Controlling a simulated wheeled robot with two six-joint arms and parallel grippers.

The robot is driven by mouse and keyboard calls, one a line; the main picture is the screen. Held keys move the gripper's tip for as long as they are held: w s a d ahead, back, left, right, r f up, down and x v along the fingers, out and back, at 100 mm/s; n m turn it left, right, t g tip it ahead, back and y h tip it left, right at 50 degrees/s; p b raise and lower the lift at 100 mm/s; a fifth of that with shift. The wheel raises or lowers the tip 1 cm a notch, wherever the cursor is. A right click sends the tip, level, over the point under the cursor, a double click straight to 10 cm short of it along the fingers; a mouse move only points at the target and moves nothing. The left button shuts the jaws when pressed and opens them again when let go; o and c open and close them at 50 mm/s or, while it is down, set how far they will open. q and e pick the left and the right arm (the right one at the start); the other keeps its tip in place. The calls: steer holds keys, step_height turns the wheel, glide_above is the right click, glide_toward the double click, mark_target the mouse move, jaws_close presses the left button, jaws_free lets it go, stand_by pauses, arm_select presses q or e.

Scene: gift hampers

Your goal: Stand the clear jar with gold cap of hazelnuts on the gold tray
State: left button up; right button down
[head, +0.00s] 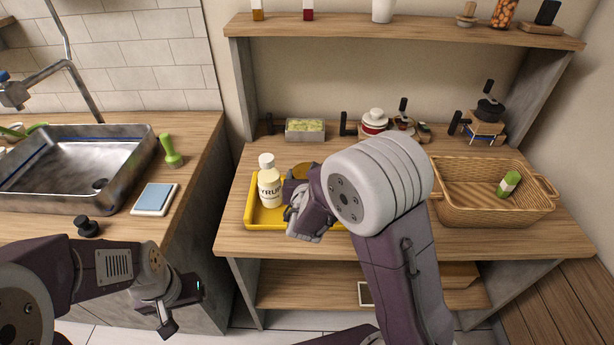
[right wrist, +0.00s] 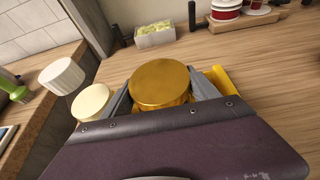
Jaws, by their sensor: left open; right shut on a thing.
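The gold tray (head: 252,214) is a yellow tray at the left of the wooden table. A cream syrup bottle (head: 269,188) with a white cap stands upright on its left part. The jar's gold cap (head: 302,170) shows just right of the bottle, and in the right wrist view (right wrist: 162,82) it sits between my fingers. My right gripper (right wrist: 160,95) is shut on the jar, over the tray. The jar's body and nuts are hidden, so I cannot tell whether its base touches the tray. My left gripper (head: 183,305) is open and empty, low in front of the sink counter.
A wicker basket (head: 470,209) with a green-labelled item stands at the right of the table. A metal tin (head: 305,130) and red-and-white containers (head: 374,122) stand at the back. A shelf (head: 420,33) runs above. A sink (head: 75,165) is at the left.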

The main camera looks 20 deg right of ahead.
steer(key=shift+f, duration=0.1)
steer(key=shift+c, duration=1)
jaws_free()
steer(key=shift+s+r, duration=0.15)
steer(key=shift+r, duration=0.1)
steer(key=b+v, duration=0.4)
steer(key=v, duration=0.7)
steer(key=shift+s, duration=0.4)
steer(key=shift+a, duration=0.1)
